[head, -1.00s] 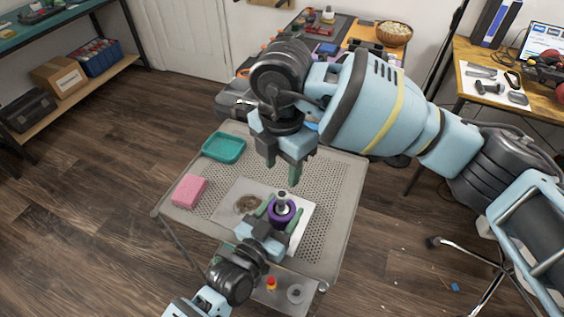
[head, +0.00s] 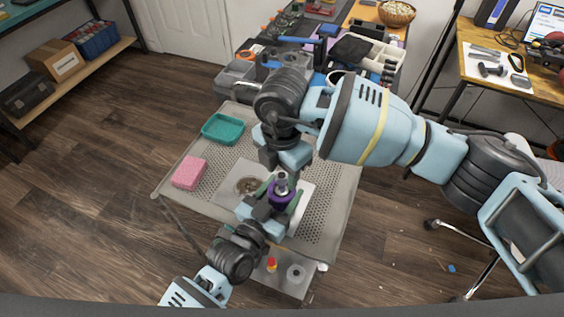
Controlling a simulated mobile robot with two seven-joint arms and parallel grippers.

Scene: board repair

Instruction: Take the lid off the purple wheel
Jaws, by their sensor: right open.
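The purple wheel (head: 284,197) is upright above the white board on the perforated table, with a grey metallic lid or knob (head: 281,183) on top. My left gripper (head: 279,193), coming from the lower left, has its green fingers on either side of the wheel and seems shut on it. My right gripper (head: 283,168) points down from above, open, with its fingers close over the grey top. Its fingertips are partly lost against the wheel, so I cannot tell whether they touch the lid.
The perforated table (head: 325,205) holds a teal tray (head: 222,129), a pink sponge (head: 189,172) and a white board (head: 232,195) with a round brown-grey recess. A small red-and-yellow item (head: 271,264) and a pale ring (head: 296,273) lie at the near end. A cluttered bench stands behind.

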